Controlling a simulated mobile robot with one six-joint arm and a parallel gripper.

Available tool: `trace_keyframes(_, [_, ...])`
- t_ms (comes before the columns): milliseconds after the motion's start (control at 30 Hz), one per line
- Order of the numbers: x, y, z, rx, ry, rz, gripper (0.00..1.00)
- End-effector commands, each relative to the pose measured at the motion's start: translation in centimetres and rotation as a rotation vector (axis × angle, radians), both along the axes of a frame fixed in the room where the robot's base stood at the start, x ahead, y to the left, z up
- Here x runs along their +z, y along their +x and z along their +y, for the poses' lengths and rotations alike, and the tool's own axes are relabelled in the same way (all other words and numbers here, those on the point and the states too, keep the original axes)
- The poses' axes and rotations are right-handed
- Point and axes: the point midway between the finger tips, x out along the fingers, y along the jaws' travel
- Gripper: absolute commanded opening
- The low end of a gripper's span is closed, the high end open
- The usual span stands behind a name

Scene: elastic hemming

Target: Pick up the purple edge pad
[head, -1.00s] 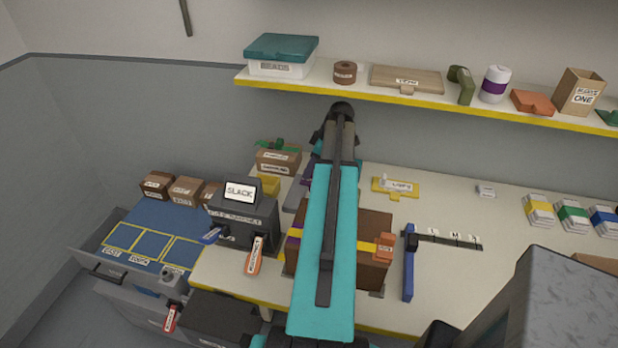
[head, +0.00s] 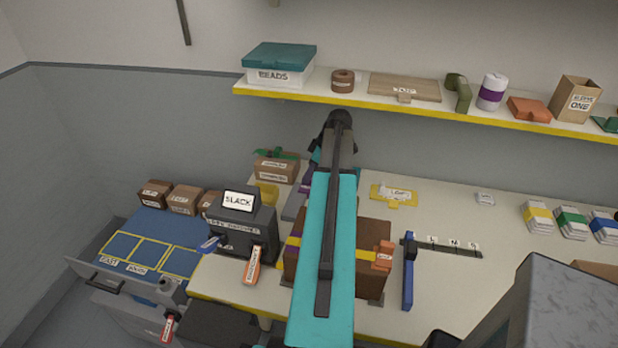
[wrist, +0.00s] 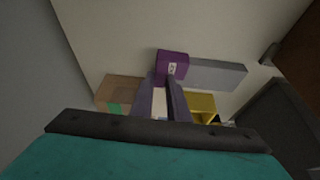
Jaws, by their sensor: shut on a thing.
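The purple edge pad (wrist: 172,66) is a small purple block with a white label, at the upper middle of the wrist view. My gripper (wrist: 164,82) reaches up to it there, with its grey fingers shut on the pad's near side. The pad lies against one end of a long grey block (wrist: 216,73). I cannot tell whether the pad is lifted off the surface. In the head view my teal arm hides the gripper and most of that spot. A small purple patch (head: 307,187) shows just left of the arm.
A yellow holder (wrist: 201,104) and a brown box (wrist: 122,90) flank the fingers. In the head view, a dark "SLACK" machine (head: 240,225) stands left of my arm, a brown block (head: 371,275) lies under it, and a yellow-edged shelf (head: 420,107) hangs behind. The table right of centre is mostly clear.

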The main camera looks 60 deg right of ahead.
Motion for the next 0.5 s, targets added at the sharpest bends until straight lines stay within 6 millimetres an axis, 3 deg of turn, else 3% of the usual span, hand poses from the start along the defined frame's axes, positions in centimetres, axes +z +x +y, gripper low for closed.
trace_keyframes(233, [0.9, 0.0, 0.1, -0.001, -0.002, 0.0, 0.0])
trace_keyframes(500, [0.7, -1.0, 3.1, 0.001, -0.001, 0.0, 0.0])
